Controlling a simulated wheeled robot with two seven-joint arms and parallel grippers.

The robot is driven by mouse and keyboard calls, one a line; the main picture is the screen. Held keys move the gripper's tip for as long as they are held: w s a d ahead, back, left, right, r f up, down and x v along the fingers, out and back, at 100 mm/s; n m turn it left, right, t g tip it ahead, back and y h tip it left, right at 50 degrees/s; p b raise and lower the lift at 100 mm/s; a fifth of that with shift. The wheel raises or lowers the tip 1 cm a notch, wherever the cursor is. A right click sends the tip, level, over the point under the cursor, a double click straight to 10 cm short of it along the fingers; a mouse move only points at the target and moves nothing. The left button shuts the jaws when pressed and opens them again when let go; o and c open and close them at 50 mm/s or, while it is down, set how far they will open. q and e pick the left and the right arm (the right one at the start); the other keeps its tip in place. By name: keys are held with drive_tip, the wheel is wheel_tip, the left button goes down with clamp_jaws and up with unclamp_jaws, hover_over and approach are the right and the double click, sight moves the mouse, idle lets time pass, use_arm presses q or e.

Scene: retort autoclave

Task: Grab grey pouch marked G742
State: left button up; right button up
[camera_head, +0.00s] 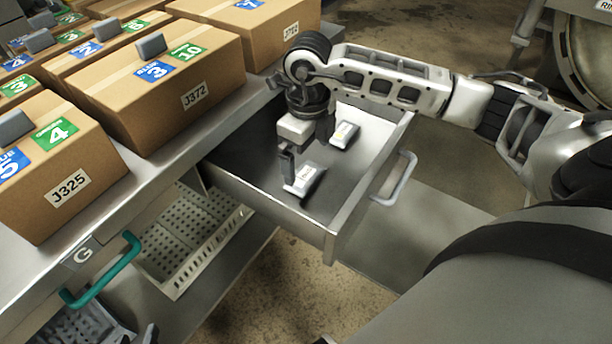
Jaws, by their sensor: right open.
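An open metal drawer (336,228) holds two small grey pouches with white labels. The nearer pouch (303,182) lies near the drawer's middle, its label too small to read surely. My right gripper (304,160) is open, pointing down into the drawer at the nearer pouch's far end. One finger is beside that pouch; I cannot tell whether it touches. Dark tips at the bottom left edge appear to be my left gripper (139,337), mostly cut off.
Cardboard boxes, including J372 (160,90) and J325 (55,165), stand on the metal counter (190,135) at left. The drawer's grey handle (396,182) sticks out right.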

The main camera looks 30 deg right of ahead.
sight(306, 174)
drive_tip(key=shift+w+a+f, duration=0.1)
drive_tip(key=shift+f, duration=2.65)
drive_tip(key=c, duration=0.8)
